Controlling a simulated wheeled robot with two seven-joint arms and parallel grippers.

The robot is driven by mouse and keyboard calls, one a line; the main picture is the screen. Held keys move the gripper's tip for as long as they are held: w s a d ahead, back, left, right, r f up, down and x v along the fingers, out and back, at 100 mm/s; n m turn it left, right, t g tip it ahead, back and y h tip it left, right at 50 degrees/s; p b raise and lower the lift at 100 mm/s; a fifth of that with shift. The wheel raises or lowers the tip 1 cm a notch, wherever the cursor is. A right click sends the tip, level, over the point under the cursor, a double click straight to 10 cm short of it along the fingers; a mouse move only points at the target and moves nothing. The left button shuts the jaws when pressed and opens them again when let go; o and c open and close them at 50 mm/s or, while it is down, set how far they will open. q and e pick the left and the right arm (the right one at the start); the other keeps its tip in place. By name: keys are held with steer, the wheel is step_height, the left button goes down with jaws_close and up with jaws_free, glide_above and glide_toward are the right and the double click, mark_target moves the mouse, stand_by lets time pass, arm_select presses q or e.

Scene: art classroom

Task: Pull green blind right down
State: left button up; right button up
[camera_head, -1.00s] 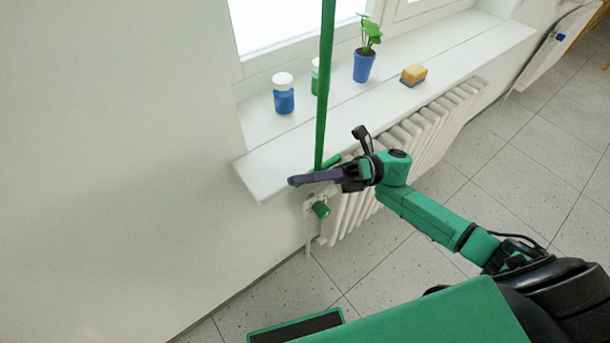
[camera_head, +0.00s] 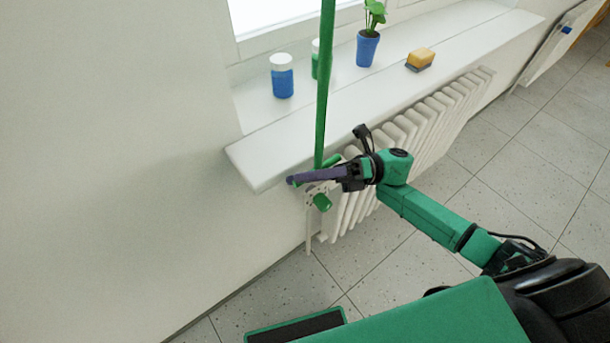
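The green blind's pull strap (camera_head: 325,75) hangs from the top edge of the view down in front of the windowsill. A short green bar (camera_head: 331,161) is at its lower end. My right gripper (camera_head: 315,177) has its dark purple fingers across this bar, just below the sill's front edge, and appears shut on it. The fingers hide part of the bar. The blind itself is above the view. My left gripper is not in view.
A white radiator (camera_head: 415,125) with a green valve knob (camera_head: 322,202) is below.

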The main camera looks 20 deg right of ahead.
stand_by(0.3)
steer(key=shift+d+f, duration=0.2)
steer(key=b+v, duration=0.6)
steer(key=v, duration=0.8)
